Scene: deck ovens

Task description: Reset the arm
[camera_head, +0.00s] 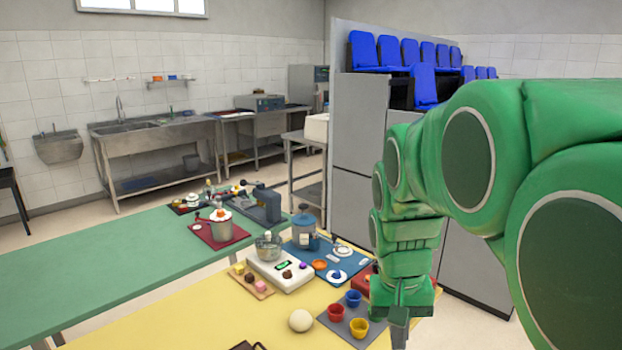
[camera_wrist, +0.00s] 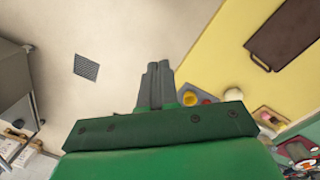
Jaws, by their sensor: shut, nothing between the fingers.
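My green arm reaches down on the right of the head view. My gripper (camera_head: 398,335) hangs at the right edge of the yellow table (camera_head: 205,315), and its lower end is cut off by the picture's bottom edge. In the wrist view the grey fingers of my gripper (camera_wrist: 157,75) lie together, shut and empty. Beneath them show the pale floor and the edge of the yellow table (camera_wrist: 222,60).
A grey mat (camera_head: 336,325) with red, blue and yellow cups lies close left of my gripper. A dough ball (camera_head: 300,320), a white scale (camera_head: 281,274) and a blue mat (camera_head: 327,258) are nearby. A grey cabinet (camera_head: 355,135) stands behind my arm.

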